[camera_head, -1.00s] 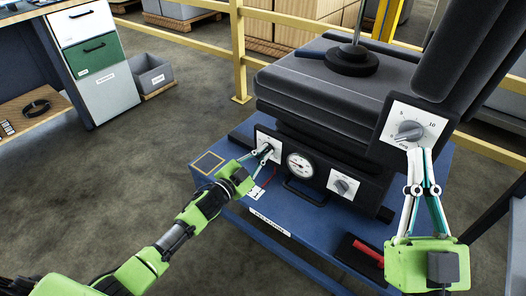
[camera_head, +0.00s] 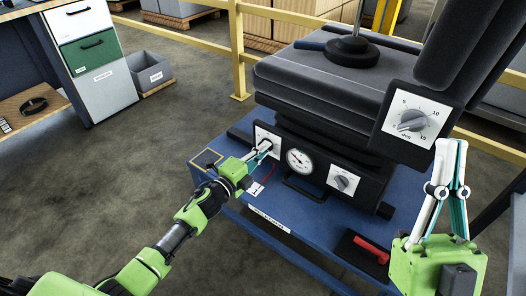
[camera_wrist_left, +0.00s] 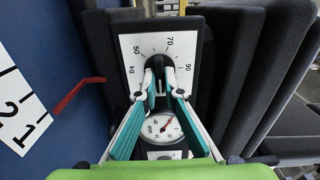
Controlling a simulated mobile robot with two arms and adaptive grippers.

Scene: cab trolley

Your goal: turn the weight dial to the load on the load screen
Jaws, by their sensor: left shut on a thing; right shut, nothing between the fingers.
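The weight dial (camera_wrist_left: 156,68) is a dark knob on a white plate marked in kg, with 50, 70 and 90 readable in the left wrist view. In the head view its plate (camera_head: 267,136) is at the left end of the seat's front panel. My left gripper (camera_head: 264,148) is shut on the dial's knob; its fingers (camera_wrist_left: 160,90) hide part of it and its exact setting. My right gripper (camera_head: 451,146) is shut and empty, to the right of and apart from the deg dial (camera_head: 411,121). I cannot make out a load screen.
A round gauge (camera_head: 299,160) with a red needle sits beside the weight dial, then another dial (camera_head: 342,182). A red handle (camera_head: 371,248) lies at the front right of the blue platform (camera_head: 282,215). A yellow railing (camera_head: 238,50) stands behind.

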